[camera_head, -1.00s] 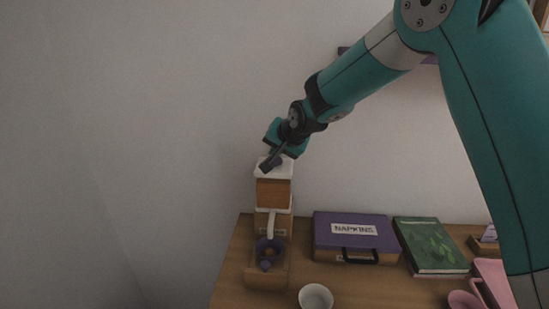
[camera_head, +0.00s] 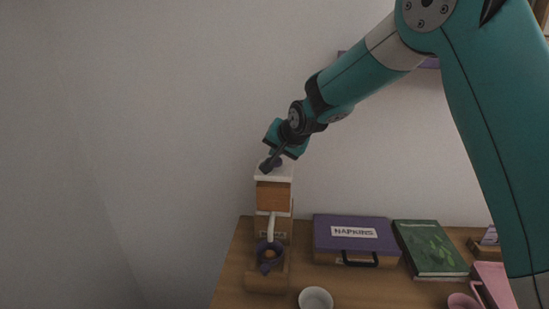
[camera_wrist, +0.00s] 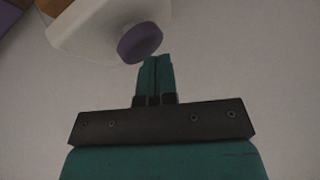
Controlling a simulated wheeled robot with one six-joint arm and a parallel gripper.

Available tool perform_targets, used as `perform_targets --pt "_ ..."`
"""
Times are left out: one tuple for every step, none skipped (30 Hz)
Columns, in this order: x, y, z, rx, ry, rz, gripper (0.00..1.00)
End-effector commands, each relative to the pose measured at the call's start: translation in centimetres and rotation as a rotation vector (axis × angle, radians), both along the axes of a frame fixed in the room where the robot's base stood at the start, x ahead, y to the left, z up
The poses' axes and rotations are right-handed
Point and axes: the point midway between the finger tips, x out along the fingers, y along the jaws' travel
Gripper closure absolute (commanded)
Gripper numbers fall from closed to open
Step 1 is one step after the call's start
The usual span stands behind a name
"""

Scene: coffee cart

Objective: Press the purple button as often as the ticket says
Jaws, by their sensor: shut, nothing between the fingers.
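The purple button (camera_wrist: 140,43) is a round knob on the white top (camera_wrist: 85,28) of the coffee machine, seen in the wrist view. In the head view my gripper (camera_head: 268,166) is at the top of the machine (camera_head: 273,195) and partly covers the button there. My gripper is shut and empty; its fingertips (camera_wrist: 155,62) lie close beside the button in the wrist view. I cannot tell whether they touch it. No readable ticket shows in either view.
A purple case (camera_head: 354,240) labelled NAPKINS and a green book (camera_head: 430,248) lie right of the machine on the wooden table (camera_head: 232,285). A white cup (camera_head: 315,298) stands in front. Pink items (camera_head: 490,275) are at the right. A wall rises close behind.

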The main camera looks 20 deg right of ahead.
Motion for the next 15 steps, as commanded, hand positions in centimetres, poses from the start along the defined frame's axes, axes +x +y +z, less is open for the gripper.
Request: perform_targets --pt "0.01 -0.01 0.58 0.0 -0.001 -0.001 1.0" --pt "0.01 0.0 0.76 0.0 -0.001 0.0 1.0" --pt "0.02 0.0 0.96 0.0 -0.001 0.0 1.0" --pt "0.02 -0.01 1.07 0.0 -0.001 0.0 1.0" --pt "0.02 0.0 1.14 0.0 -0.001 0.0 1.0" --pt "0.02 0.0 1.18 0.0 -0.002 -0.001 1.0" --pt "0.03 -0.01 1.18 0.0 -0.002 -0.001 1.0" --pt "0.02 -0.01 1.17 0.0 -0.002 -0.001 1.0" --pt "0.03 -0.01 1.14 0.0 -0.002 -0.001 1.0" --pt "0.02 -0.02 1.14 0.0 -0.002 -0.001 1.0" --pt "0.03 -0.01 1.13 0.0 -0.002 -0.001 1.0" --pt "0.03 -0.01 1.14 0.0 -0.002 -0.001 1.0" --pt "0.03 -0.01 1.15 0.0 -0.002 -0.001 1.0" --pt "0.04 -0.01 1.15 0.0 -0.002 -0.001 1.0" --pt "0.04 -0.01 1.22 0.001 -0.003 0.0 1.0"
